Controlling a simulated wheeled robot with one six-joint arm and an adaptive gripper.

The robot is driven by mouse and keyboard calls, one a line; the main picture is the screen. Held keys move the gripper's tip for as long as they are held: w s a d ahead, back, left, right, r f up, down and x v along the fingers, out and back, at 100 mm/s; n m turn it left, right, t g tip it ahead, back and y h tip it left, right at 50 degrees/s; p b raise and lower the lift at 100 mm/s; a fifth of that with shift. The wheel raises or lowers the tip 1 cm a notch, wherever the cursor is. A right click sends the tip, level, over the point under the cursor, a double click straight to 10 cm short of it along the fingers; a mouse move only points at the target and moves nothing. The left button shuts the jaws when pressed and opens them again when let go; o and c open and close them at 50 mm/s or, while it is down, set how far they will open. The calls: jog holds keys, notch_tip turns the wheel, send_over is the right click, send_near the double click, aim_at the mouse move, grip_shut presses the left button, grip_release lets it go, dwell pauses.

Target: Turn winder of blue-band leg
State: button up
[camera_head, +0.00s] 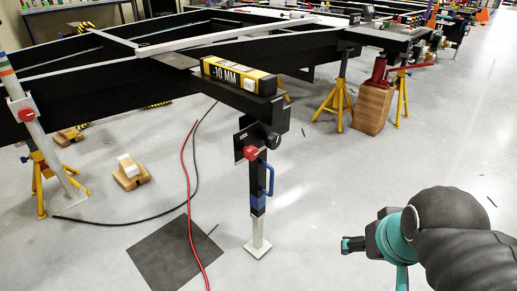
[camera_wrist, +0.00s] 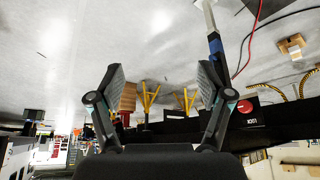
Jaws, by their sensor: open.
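The blue-band leg (camera_head: 257,204) stands upright under the black chassis corner, its pale foot on the floor. It has a blue band, a blue handle (camera_head: 269,179), a red knob (camera_head: 250,153) and a black round part (camera_head: 272,140) near a plate marked LOCK. Which part is the winder I cannot tell for sure. My gripper (camera_head: 351,244) is to the right of the leg and well apart from it. In the wrist view my gripper (camera_wrist: 161,76) is open with nothing between its fingers. A blue-banded leg (camera_wrist: 214,43) shows there behind the right finger, partly hidden.
A yellow -10 MM block (camera_head: 238,77) lies on the chassis beam. A red cable (camera_head: 187,190) and a black cable run on the floor left of the leg, by a dark mat (camera_head: 165,255). Yellow stands (camera_head: 338,100) are behind. Floor to the right is mostly clear.

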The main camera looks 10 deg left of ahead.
notch_tip(320, 180, down, 7)
jog(key=w+m+g+b, duration=0.1)
jog(key=w+g+b, duration=0.1)
jog(key=w, duration=0.1)
jog(key=m+t+y+b, duration=0.5)
jog(key=m+t+y, duration=0.3)
jog(key=m+y, duration=0.75)
send_near(276, 142)
jog(key=shift+m+h, duration=0.65)
jog(key=x, duration=1)
jog(key=shift+a+r, duration=0.25)
jog(key=shift+r, duration=0.1)
jog(key=c, duration=1.2)
